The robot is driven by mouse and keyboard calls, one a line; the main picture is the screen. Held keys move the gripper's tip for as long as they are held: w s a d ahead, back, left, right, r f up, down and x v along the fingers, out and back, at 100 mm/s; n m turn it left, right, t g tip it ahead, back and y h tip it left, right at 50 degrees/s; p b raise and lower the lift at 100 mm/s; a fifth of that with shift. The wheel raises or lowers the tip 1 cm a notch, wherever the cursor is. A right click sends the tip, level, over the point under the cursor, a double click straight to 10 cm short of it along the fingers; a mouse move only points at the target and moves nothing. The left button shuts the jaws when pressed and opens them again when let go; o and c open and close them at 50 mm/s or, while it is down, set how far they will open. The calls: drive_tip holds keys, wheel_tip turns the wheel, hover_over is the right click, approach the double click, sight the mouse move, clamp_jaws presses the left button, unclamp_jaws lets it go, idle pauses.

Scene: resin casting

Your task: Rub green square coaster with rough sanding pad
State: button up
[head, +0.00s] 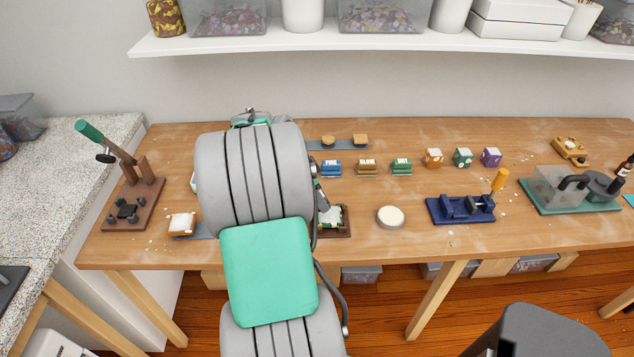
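A brown tray (346,222) sits near the table's front edge, partly hidden by my arm. A small green and white piece (332,215) shows in it; it may be the green square coaster, but its shape is mostly covered. A dark part of my gripper (322,199) shows just above this tray; the rest is hidden behind my arm, and I cannot see whether it holds anything. Small blocks in blue (330,170), brown (367,169) and green (401,168) stand in a row behind; I cannot tell which, if any, is the rough sanding pad.
A round pale disc (391,217) and a navy clamp fixture (460,209) stand right of the tray. A lever press (133,200) stands at the left, a teal-based device (570,197) at the right. A white shelf (380,43) overhangs the back. The front right tabletop is mostly clear.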

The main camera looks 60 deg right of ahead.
drive_tip(key=shift+r+p, duration=0.75)
drive_tip(key=shift+r, duration=0.75)
